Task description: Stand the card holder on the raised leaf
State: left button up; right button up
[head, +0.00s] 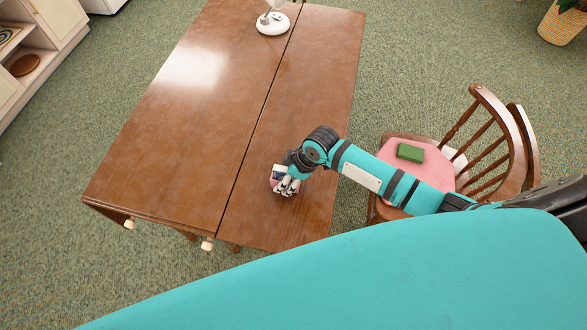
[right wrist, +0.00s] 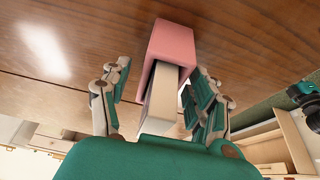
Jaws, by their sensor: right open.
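The card holder is a pink block-shaped box with pale cards in it; it shows in the head view (head: 274,184) and in the right wrist view (right wrist: 172,42). It is on the right-hand leaf (head: 320,75) of the brown wooden table, which lies level with the rest of the top. My right gripper (head: 287,186) is at the card holder, partly covering it in the head view. In the right wrist view its fingers (right wrist: 160,92) are apart, one on each side of the holder, with gaps visible. My left gripper is not in view.
A white lamp base (head: 272,23) stands at the table's far end near the seam. A wooden chair with a pink seat (head: 428,171) and a green box (head: 410,152) is right of the table. Shelves (head: 35,45) stand far left. Most of the tabletop is bare.

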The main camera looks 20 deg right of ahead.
jog(key=v, duration=1.1)
jog(key=shift+s+d, duration=0.1)
